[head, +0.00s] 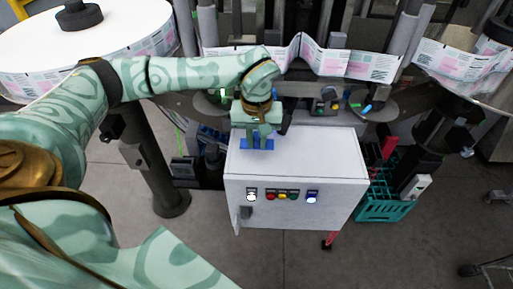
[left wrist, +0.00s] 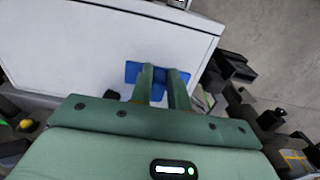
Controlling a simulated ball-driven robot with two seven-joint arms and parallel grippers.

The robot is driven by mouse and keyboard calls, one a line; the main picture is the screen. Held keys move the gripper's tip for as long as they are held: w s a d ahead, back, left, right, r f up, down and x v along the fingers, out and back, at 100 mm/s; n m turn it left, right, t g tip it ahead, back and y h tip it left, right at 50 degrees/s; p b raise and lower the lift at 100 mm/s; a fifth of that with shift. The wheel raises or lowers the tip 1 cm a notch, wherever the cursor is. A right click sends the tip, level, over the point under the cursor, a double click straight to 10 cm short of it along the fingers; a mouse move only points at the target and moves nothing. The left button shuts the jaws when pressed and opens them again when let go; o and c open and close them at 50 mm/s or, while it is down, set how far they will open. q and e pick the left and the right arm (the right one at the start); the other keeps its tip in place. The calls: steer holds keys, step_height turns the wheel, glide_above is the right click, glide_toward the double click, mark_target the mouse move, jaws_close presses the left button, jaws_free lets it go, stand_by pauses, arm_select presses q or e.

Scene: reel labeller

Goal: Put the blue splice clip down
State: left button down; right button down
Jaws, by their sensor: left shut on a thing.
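My left gripper (head: 257,138) is over the left part of the white cabinet's top (head: 310,150), fingers pointing down. It is shut on the blue splice clip (head: 257,144). In the left wrist view the clip (left wrist: 131,70) shows between and on both sides of the fingers (left wrist: 164,84), with the white top behind it. I cannot tell whether the clip touches the surface or is just above it. My right gripper is in neither view.
The rest of the cabinet top is bare. Its front carries several buttons (head: 282,195). Behind it runs the labeller with a printed web (head: 325,57) and small coloured parts (head: 355,104). A large label reel (head: 85,50) stands at left, a teal crate (head: 384,204) at right on the floor.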

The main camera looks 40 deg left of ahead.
mark_target(256, 146)
arm_select(q)
steer(key=f, duration=0.4)
steer(key=shift+w+a+b, duration=0.2)
steer(key=shift+a+b, duration=0.1)
steer(key=shift+b, duration=0.05)
steer(key=c, duration=1.3)
jaws_free()
steer(key=shift+f, duration=0.1)
steer(key=shift+c, duration=0.2)
step_height(256, 146, up, 12)
steer(key=shift+r+p, duration=0.2)
steer(key=shift+p, duration=0.9)
